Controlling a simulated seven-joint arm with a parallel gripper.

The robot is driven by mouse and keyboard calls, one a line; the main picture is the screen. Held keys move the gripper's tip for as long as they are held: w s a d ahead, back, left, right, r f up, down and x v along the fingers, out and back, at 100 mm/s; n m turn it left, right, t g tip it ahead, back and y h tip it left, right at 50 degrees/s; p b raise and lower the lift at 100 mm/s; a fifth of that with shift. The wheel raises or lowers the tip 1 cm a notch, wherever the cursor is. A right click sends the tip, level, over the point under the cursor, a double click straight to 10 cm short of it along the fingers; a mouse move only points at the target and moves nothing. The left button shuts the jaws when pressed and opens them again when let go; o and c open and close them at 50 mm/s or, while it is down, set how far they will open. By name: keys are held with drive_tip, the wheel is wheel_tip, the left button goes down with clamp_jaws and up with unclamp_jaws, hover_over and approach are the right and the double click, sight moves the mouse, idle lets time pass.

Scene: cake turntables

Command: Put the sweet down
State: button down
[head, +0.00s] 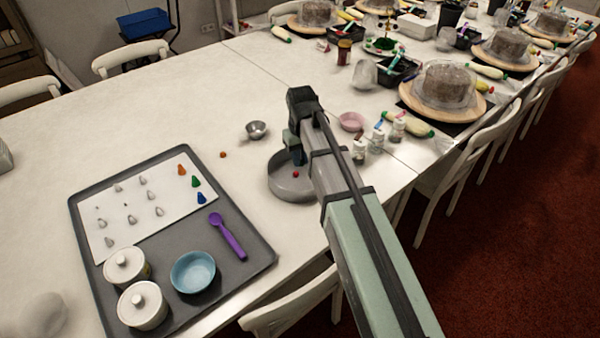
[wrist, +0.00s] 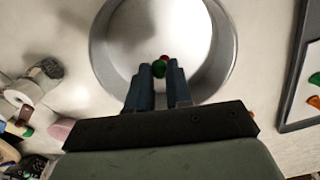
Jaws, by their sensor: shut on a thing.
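My gripper (head: 298,163) is over the round grey dish (head: 292,193), fingers pointing down. I cannot tell whether the green sweet touches the dish floor or the red sweet. The green sweet is hidden in the head view.
A small orange sweet (head: 222,155) and a metal bowl (head: 256,130) lie left of the dish. A grey tray (head: 262,262) with a white sheet, purple scoop (head: 228,236) and blue bowl (head: 193,271) is at left. A pink bowl (head: 351,121) and small jars stand at right.

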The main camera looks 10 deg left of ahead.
sight(301, 182)
drive_tip(key=shift+f, duration=3.85)
drive_tip(key=shift+f, duration=0.1)
drive_tip(key=c, duration=1)
unclamp_jaws()
drive_tip(key=shift+c, duration=0.2)
wheel_tip(301, 182, up, 12)
drive_tip(key=shift+r, duration=0.1)
drive_tip(key=shift+w, duration=0.1)
